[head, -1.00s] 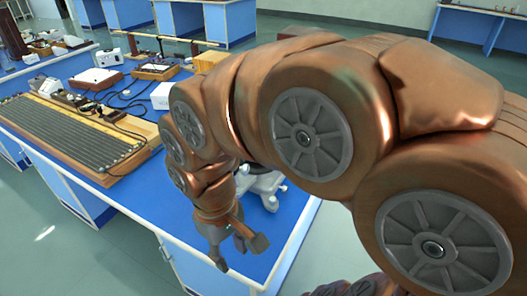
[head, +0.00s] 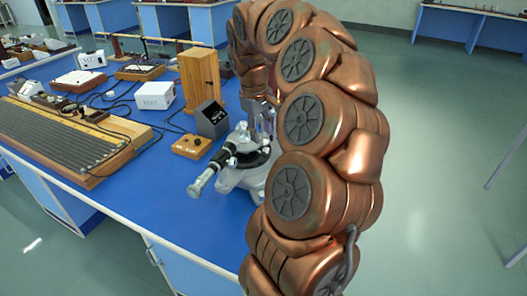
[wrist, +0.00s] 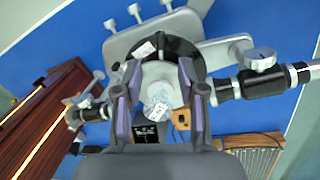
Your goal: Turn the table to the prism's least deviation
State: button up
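The spectrometer (head: 238,178) stands on the blue bench in the head view, its telescope tube (head: 210,172) pointing to the lower left. Its round black table (head: 257,158) is partly hidden by my arm. In the wrist view the black disc (wrist: 183,47) lies below my gripper (wrist: 156,74), whose two dark purple-sided fingers are apart. A pale post-like part with a faceted, labelled piece (wrist: 160,103) shows between the fingers; I cannot tell surely whether this is the prism. No finger visibly grips anything.
A black meter box (head: 212,119), a small wooden control box (head: 192,146) and a tall wooden box (head: 199,80) stand close behind the spectrometer. A wooden-framed grooved board (head: 60,138) lies at left. Blue bench is bare at front left of the spectrometer.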

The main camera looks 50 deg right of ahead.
aim_at(264, 153)
jog(key=shift+s+d+f+p, duration=0.1)
jog(key=shift+d+f+p, duration=0.1)
jog(key=shift+f, duration=1.05)
jog(key=shift+w+d+f+p, duration=0.1)
jog(key=shift+d+f+p, duration=0.05)
jog(key=shift+f, duration=1.1)
jog(key=shift+s+d+f+p, duration=0.1)
jog(key=shift+d+f+p, duration=0.1)
jog(key=shift+f, duration=1.05)
jog(key=shift+c, duration=0.3)
grip_shut()
